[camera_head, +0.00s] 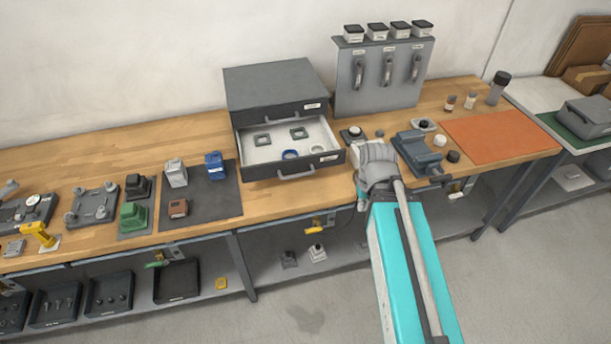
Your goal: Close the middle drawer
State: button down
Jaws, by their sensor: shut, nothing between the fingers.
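The dark grey drawer cabinet (270,84) stands at the back of the wooden bench. Its top drawer is shut. The drawer below it (297,172), taken as the middle one, is pulled out toward the front, with a handle and a white label on its front. Grey square parts, a blue ring and a pale ring lie inside. Anything lower in the cabinet is hidden behind the open drawer. My gripper (368,158) is at the end of my teal arm, just right of the drawer's front right corner. It is shut and empty; its fingertips are hard to make out.
A grey tool panel (382,75) with hanging tools stands right of the cabinet. A grey vise-like device (418,152) and small knobs sit right of my gripper, before an orange mat (502,136). Left of the drawer, a dark mat (200,200) holds small blocks.

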jog(key=w+a+r+n+t+y+p, duration=0.1)
jog(key=w+a+r+n+y, duration=0.1)
jog(key=a+n, duration=0.4)
jog(key=w+a+r+n+t+y+p, duration=0.2)
jog(key=w+a+r+n+y, duration=0.1)
jog(key=n, duration=0.9)
jog(key=shift+w+a+r, duration=0.6)
jog(key=shift+a+r, duration=0.05)
jog(key=shift+a, duration=0.7)
jog(key=shift+f, duration=0.1)
jog(key=w+a+f+b, duration=0.5)
jog(key=w+f+b, duration=0.1)
jog(key=f+b, duration=0.3)
jog(key=shift+w+a, duration=0.35)
jog(key=shift+w, duration=0.05)
